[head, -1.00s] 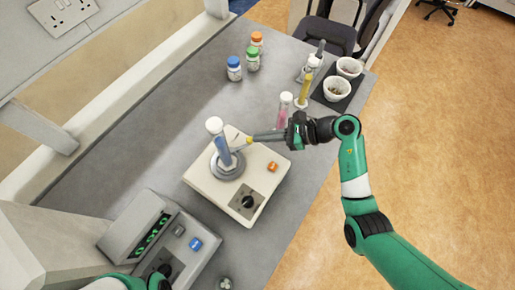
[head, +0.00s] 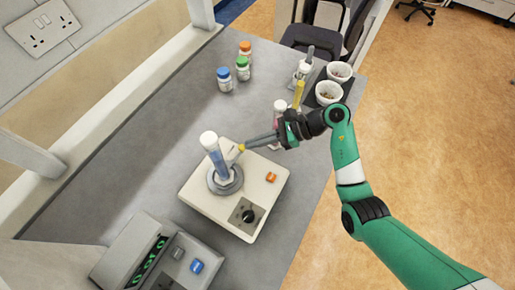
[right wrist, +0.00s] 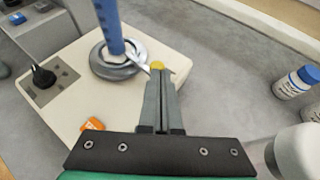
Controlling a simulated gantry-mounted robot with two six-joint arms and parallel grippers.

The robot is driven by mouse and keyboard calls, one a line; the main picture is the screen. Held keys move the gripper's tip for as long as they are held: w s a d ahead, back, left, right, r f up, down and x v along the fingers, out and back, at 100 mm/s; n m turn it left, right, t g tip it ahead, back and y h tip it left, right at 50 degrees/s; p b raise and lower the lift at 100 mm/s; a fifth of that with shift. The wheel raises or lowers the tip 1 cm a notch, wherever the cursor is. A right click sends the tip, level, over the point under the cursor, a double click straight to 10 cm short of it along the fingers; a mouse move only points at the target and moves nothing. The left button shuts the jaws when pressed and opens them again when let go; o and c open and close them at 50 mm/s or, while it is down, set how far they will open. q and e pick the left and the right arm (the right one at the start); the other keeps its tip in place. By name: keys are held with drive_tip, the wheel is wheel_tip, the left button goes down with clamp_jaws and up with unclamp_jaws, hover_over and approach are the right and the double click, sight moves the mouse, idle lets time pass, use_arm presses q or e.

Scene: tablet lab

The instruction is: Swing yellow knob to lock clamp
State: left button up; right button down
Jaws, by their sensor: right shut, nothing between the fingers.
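The yellow knob (right wrist: 157,65) is at the end of a pale lever beside the grey ring-shaped clamp base (right wrist: 117,70). It also shows in the head view (head: 241,147). A blue tube with a white cap (head: 213,153) stands in the clamp, on top of the cream device (head: 190,195). My right gripper (head: 246,147) is shut with nothing between its fingers. Its fingertips are right at the knob; in the right wrist view (right wrist: 161,75) they overlap its near side. I cannot tell whether they touch it. My left gripper is out of view.
An orange button (head: 271,177) and a black dial (head: 248,215) are on the device. Capped bottles (head: 225,79) stand at the back. Pink and yellow tubes (head: 298,94) and white cups (head: 329,93) are behind my right arm. A grey display unit (head: 150,250) is at lower left.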

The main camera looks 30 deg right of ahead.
drive_tip(key=shift+s+a+r+p, duration=0.1)
drive_tip(key=shift+s+a+p, duration=0.2)
drive_tip(key=shift+s+p, duration=0.05)
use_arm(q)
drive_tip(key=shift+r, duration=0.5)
use_arm(e)
drive_tip(key=shift+s+a, duration=0.1)
drive_tip(key=shift+s, duration=0.1)
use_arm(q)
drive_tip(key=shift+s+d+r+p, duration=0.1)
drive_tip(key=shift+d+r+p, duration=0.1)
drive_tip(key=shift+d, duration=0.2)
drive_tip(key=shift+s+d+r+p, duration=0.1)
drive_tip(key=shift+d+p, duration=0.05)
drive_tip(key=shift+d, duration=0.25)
use_arm(e)
drive_tip(key=w+d+f+v, duration=0.1)
drive_tip(key=v, duration=1.2)
drive_tip(key=shift+d, duration=0.45)
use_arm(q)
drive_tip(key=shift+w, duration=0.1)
use_arm(e)
drive_tip(key=shift+r, duration=0.1)
